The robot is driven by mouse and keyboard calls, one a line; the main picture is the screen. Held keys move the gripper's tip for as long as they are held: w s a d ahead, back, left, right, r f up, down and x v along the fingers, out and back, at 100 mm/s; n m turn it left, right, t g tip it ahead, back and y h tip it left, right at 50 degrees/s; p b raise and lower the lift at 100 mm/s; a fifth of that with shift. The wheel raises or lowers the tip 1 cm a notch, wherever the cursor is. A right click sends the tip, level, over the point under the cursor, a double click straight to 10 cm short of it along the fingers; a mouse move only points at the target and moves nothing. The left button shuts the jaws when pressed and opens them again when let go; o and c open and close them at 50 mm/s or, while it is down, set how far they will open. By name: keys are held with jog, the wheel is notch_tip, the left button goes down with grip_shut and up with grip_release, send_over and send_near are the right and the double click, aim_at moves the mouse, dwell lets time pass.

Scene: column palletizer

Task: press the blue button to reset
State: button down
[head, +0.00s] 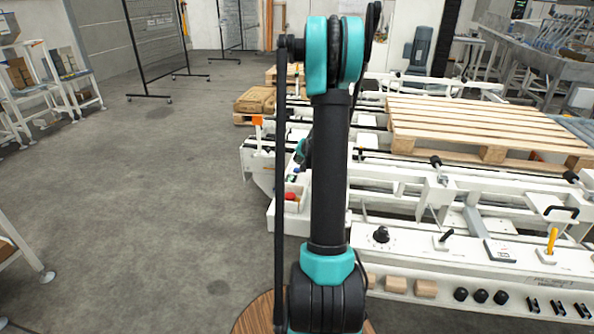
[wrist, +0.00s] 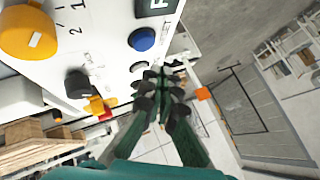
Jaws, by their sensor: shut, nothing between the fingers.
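The blue button (wrist: 142,39) is a round cap on a white panel (wrist: 108,30), in the upper middle of the wrist view. My gripper (wrist: 160,82) is shut and empty, its dark fingertips together below and slightly right of the blue button in the picture. The button is fully visible and the fingertips do not cover it. I cannot tell the exact gap between the fingertips and the panel. In the head view a small blue spot (head: 292,179) shows on the control box, left of my arm. My gripper is mostly hidden behind my arm there.
A red button (head: 291,196) shows in the head view. A wooden pallet (head: 480,125) lies on the white conveyor.

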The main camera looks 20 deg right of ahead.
jog(key=shift+r, duration=1.7)
